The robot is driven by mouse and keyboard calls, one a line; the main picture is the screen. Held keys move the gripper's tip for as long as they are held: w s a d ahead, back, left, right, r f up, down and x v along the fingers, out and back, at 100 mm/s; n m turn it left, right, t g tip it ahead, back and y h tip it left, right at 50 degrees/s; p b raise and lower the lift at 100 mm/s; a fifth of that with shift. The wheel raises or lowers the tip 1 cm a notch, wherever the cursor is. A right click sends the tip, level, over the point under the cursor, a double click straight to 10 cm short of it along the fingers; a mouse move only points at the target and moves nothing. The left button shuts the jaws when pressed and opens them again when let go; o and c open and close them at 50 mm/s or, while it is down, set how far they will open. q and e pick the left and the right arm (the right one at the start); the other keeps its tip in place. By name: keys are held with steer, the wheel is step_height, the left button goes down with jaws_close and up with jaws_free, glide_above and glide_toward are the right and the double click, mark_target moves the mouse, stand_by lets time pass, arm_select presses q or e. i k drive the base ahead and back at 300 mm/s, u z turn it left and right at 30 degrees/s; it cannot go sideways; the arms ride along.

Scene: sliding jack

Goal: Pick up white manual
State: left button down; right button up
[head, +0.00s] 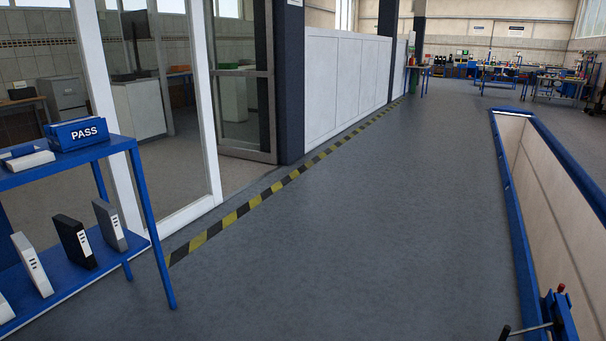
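A blue shelf unit (142,205) stands at the left. On its lower shelf several book-like items stand upright, slightly tilted: a white one (31,264), a black one (75,241) and a grey one (109,225), each with small marks on the spine. Another white one (4,309) is cut off by the left edge. I cannot tell for sure which white item is the manual. Neither gripper is in view.
A pit with a blue rim (518,230) runs along the right, with a blue device (558,315) at the lower right. The grey floor between is clear. A yellow-black stripe (247,207) borders glass partitions (152,100) on the left. Workbenches (500,75) stand far off.

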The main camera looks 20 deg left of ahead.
mark_target(27, 252)
steer(key=u, duration=1.1)
steer(key=i, duration=1.2)
steer(key=u, duration=1.45)
